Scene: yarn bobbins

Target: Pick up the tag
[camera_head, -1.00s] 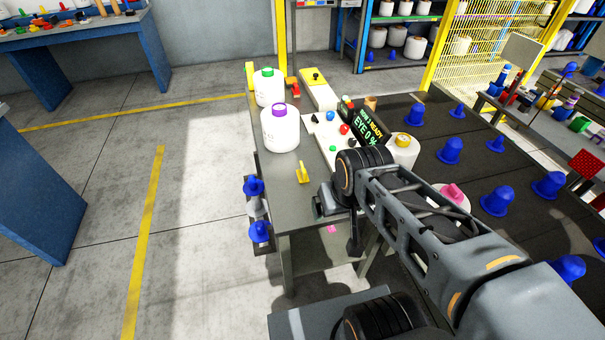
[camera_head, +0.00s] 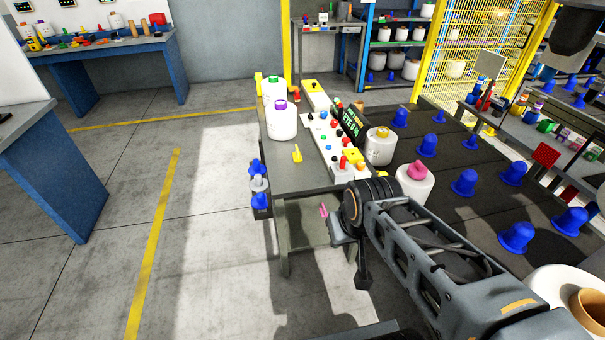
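No thing in view is plainly marked as the tag. A small pink piece (camera_head: 324,211) shows just left of my gripper, below the table's front edge. I cannot tell whether my gripper touches it or it lies behind on the lower shelf. A small yellow piece with an upright stalk (camera_head: 297,154) stands on the grey table (camera_head: 290,178), in front of the white bottle with the purple cap (camera_head: 281,121). My gripper (camera_head: 338,231) hangs in front of the table's right front corner. Its fingers are too small and dark to read.
A control panel with coloured buttons (camera_head: 325,138) and a green-lit display (camera_head: 352,122) runs along the table's right side. White bobbins with yellow (camera_head: 380,146) and pink (camera_head: 415,184) tops stand right of it. Blue cones cover the dark surface (camera_head: 440,170). The floor at left is clear.

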